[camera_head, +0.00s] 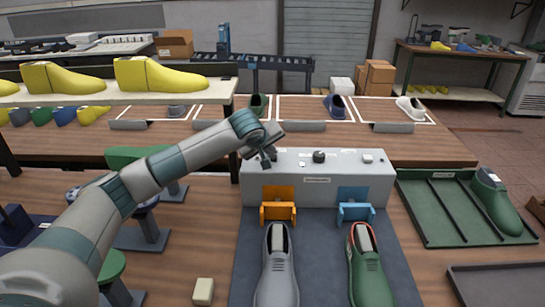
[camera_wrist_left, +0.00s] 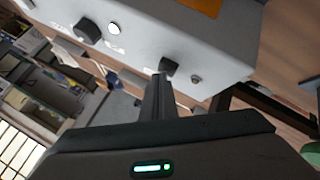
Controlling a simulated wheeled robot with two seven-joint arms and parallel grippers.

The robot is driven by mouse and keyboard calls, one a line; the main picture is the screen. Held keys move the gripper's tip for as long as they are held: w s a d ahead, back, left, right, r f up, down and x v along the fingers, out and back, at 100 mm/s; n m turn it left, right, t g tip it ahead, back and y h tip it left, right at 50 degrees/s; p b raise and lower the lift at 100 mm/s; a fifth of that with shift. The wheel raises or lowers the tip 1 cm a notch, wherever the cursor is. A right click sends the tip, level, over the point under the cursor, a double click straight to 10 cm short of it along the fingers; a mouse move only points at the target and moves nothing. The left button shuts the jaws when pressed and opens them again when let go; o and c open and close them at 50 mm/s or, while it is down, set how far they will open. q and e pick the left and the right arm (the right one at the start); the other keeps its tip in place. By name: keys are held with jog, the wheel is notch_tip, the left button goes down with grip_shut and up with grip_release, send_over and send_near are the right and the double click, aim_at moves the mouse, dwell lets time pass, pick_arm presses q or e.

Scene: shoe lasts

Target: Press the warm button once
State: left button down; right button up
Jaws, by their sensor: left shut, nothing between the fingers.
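The light grey control box (camera_head: 320,186) stands on the bench, with knobs and small buttons on its top. A black knob (camera_head: 319,157) sits near its middle and a small white button (camera_head: 302,164) to the left of that; the white button also shows in the left wrist view (camera_wrist_left: 114,28). My left gripper (camera_head: 267,161) is shut and empty, pointing down over the box's left end. In the left wrist view its fingertips (camera_wrist_left: 158,80) are close to a dark knob (camera_wrist_left: 169,67). Contact cannot be told. No label reading "warm" is legible. My right gripper is out of view.
An orange bracket (camera_head: 278,210) and a blue bracket (camera_head: 355,210) are on the box's front. A grey shoe (camera_head: 278,275) and a green shoe (camera_head: 369,275) lie before them. A green tray (camera_head: 440,200) is at right; yellow lasts (camera_head: 160,76) stand on a shelf at left.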

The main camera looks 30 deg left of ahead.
pick_arm(q)
jog(key=shift+f, duration=0.15)
dwell(0.5)
jog(key=shift+r, duration=0.9)
jog(key=shift+r+p, duration=1)
jog(key=shift+r, duration=1.55)
jog(key=shift+r, duration=0.1)
